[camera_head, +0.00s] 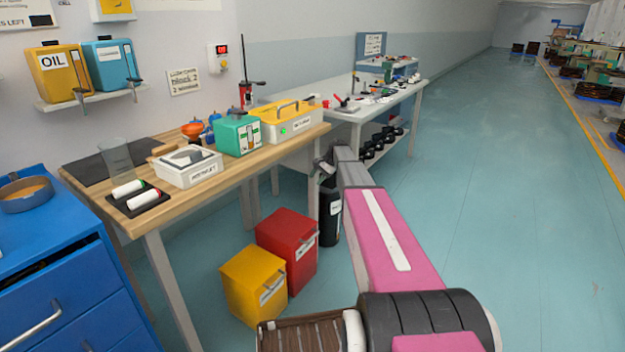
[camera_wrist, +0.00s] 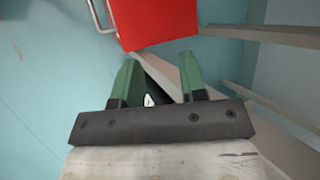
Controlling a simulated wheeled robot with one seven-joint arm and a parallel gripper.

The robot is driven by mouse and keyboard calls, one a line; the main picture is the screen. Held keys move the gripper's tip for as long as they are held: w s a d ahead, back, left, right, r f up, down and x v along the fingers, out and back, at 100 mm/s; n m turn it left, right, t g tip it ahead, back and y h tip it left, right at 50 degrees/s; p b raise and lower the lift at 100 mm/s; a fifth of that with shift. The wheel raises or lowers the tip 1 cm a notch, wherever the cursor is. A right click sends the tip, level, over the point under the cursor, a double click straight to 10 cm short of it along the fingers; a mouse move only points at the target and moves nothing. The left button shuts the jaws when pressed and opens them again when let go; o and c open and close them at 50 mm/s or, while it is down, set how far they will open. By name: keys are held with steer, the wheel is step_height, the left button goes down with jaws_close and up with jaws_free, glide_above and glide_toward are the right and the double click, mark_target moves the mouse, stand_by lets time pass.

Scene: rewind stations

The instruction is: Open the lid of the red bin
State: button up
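The red bin (camera_head: 287,252) stands on the floor beside the wooden table, its flat red top looking closed. A grey handle and a white label are on its front. In the wrist view, part of the red bin (camera_wrist: 158,22) shows at the top, with a metal handle (camera_wrist: 97,16) at its left edge. My gripper (camera_wrist: 159,70) has two green fingers spread apart with nothing held between them. The bin lies beyond the fingertips, apart from them. In the head view, my gripper is small and partly hidden at the far end of my arm.
A yellow bin (camera_head: 252,286) stands left of the red one, and a black bin (camera_head: 330,217) stands to its right. The wooden table (camera_head: 235,176) and its legs are close behind. Blue drawers (camera_head: 62,285) stand at left. The floor (camera_head: 470,180) at right is clear.

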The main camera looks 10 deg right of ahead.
steer(key=s+a+f+n+h, duration=0.2)
steer(key=s+n, duration=0.1)
steer(key=s, duration=1.1)
steer(key=s+a+f+n+h, duration=0.2)
steer(key=s+h, duration=0.1)
steer(key=s, duration=1)
steer(key=s+a+f+n+h, duration=0.2)
steer(key=s+f+n, duration=0.1)
steer(key=s, duration=1.1)
steer(key=w+a+f+g+y, duration=0.1)
steer(key=w+f+g+y, duration=0.1)
steer(key=w+f+y, duration=0.55)
steer(key=m+t+y, duration=0.2)
steer(key=t+y, duration=0.3)
steer(key=y, duration=0.4)
glide_toward(313, 237)
steer(key=s+a, duration=0.6)
steer(key=a, duration=0.1)
steer(key=w+d+f+m+t+y, duration=0.2)
steer(key=w+d+f+t, duration=0.25)
steer(key=d, duration=0.25)
steer(key=x, duration=0.7)
steer(key=r+x, duration=0.1)
steer(key=x, duration=0.2)
steer(key=shift+w+a, duration=0.1)
steer(key=shift+a, duration=0.2)
